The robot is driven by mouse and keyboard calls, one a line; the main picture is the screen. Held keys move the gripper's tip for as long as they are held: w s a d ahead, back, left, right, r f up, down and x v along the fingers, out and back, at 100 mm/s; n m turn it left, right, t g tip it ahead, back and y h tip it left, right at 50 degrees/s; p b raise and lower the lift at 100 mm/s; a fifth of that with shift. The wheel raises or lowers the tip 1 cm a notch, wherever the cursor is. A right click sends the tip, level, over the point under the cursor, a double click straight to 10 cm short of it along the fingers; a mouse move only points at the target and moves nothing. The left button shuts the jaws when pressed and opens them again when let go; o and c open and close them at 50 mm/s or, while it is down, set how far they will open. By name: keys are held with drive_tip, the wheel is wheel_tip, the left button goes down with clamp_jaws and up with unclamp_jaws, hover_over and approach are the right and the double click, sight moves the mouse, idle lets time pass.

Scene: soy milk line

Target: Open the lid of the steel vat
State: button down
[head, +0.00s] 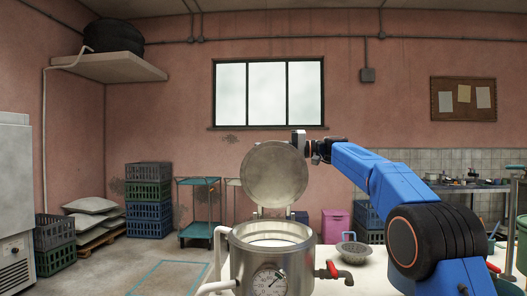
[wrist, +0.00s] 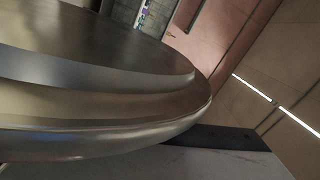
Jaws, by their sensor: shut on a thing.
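The steel vat (head: 262,262) stands in front of me in the head view, with a round gauge on its front. Its round lid (head: 273,174) is swung up on the hinge at the back of the rim and stands nearly upright. The vat's mouth is uncovered and shows a pale inside. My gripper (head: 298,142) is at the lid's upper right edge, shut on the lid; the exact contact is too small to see. In the wrist view the lid (wrist: 90,90) fills the left side, its curved steel rim close to the camera.
A red-handled tap (head: 333,271) sticks out at the vat's right, and a pale pipe (head: 218,250) runs at its left. A grey colander (head: 354,248) stands on the white table to the right. Crates and a green trolley (head: 198,210) stand farther back.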

drive_tip(key=shift+w+f, duration=0.2)
drive_tip(key=shift+w, duration=0.3)
drive_tip(key=shift+w+f, duration=0.2)
drive_tip(key=shift+w, duration=0.25)
drive_tip(key=c, duration=1.8)
unclamp_jaws()
drive_tip(key=shift+w+f, duration=0.1)
drive_tip(key=shift+o, duration=0.2)
drive_tip(key=d, duration=1.7)
drive_tip(key=shift+s+d, duration=0.3)
drive_tip(key=shift+s, duration=0.15)
